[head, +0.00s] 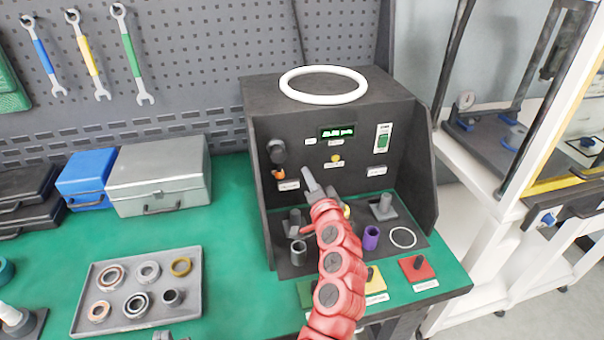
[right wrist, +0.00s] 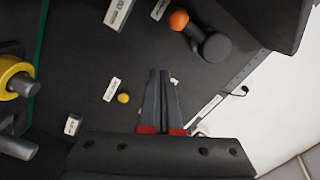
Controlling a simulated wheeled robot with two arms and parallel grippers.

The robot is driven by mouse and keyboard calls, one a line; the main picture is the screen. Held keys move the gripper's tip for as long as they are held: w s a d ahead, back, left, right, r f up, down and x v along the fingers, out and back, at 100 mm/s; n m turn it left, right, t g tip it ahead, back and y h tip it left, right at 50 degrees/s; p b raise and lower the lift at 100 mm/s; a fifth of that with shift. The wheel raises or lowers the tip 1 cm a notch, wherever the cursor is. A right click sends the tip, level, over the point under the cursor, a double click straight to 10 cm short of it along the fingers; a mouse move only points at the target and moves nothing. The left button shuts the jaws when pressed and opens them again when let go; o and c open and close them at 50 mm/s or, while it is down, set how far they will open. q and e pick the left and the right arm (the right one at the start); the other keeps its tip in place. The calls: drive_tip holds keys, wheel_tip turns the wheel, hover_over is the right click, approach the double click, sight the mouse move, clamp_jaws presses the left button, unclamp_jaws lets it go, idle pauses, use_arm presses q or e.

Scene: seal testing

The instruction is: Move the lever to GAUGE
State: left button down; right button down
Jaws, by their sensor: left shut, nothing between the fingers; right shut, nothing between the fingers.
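The lever has a dark round hub (head: 277,151) and an orange tip (head: 279,174) on the left of the black test box's front panel. In the head view the tip hangs below the hub, by a white label (head: 289,184). The right wrist view shows the orange tip (right wrist: 179,20) and dark hub (right wrist: 217,46). My right gripper (head: 309,180) is shut and empty in front of the panel, right of the lever and apart from it. Its fingers (right wrist: 164,75) show shut. My left gripper (head: 165,336) barely shows at the bottom edge. The label words are unreadable.
The panel carries a green display (head: 338,131), a yellow button (head: 336,158) and a green switch (head: 383,139). A white ring (head: 323,84) lies on the box. Pegs and a purple sleeve (head: 371,238) stand below. A tray of rings (head: 190,312) sits left.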

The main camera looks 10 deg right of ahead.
drive_tip(key=s, duration=0.9)
drive_tip(key=shift+b, duration=0.4)
